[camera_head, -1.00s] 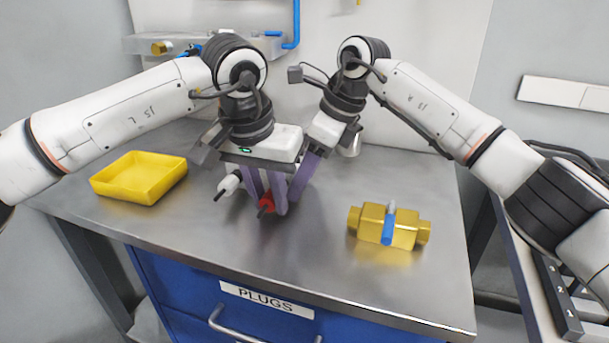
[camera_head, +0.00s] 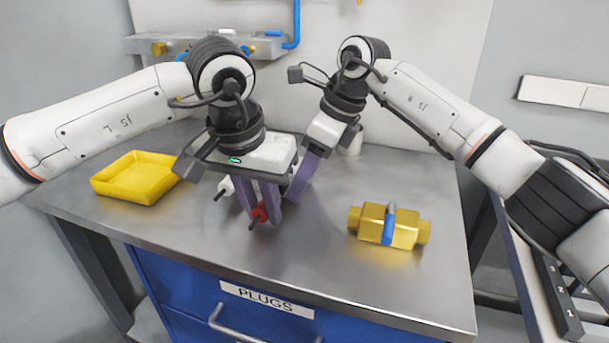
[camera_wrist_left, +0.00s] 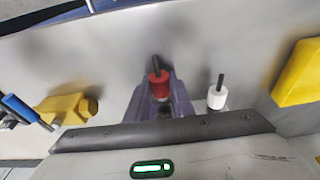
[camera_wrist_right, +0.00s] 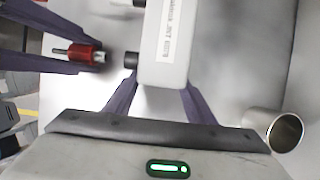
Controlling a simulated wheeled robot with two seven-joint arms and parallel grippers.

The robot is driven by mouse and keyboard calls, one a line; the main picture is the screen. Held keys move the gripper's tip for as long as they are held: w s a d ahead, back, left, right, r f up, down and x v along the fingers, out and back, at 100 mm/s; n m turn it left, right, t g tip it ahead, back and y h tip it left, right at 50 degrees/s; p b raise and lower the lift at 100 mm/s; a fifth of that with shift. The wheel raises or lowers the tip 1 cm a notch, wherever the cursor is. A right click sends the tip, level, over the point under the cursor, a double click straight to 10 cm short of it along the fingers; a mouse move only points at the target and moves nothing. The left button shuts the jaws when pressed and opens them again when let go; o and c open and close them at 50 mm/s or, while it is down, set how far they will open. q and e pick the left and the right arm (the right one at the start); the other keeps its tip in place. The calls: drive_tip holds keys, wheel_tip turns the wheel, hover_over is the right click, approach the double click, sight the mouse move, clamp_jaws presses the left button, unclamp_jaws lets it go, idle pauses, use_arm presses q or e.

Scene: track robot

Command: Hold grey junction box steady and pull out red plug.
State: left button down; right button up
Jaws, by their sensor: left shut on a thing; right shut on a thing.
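My left gripper (camera_head: 262,205) is shut on the red plug (camera_head: 259,212), which also shows between its fingers in the left wrist view (camera_wrist_left: 159,86). My right gripper (camera_wrist_right: 158,105) is shut on the junction box (camera_wrist_right: 165,45), a pale box with printed lettering. In the right wrist view the red plug (camera_wrist_right: 90,54) stands apart from the box, with a small gap to the black socket on the box's side. A white plug (camera_wrist_left: 217,96) is beside the red one in the left wrist view. In the head view the box is mostly hidden behind my left gripper.
A yellow tray (camera_head: 140,192) is at the left of the metal table. A brass valve with a blue handle (camera_head: 388,226) lies at the right. A metal cup (camera_wrist_right: 284,131) stands behind my right gripper. The table's front middle is clear.

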drive_tip(key=shift+r, duration=0.1)
use_arm(q)
drive_tip(key=shift+r, duration=4.05)
use_arm(e)
drive_tip(key=o, duration=1.3)
drive_tip(key=shift+c, duration=0.2)
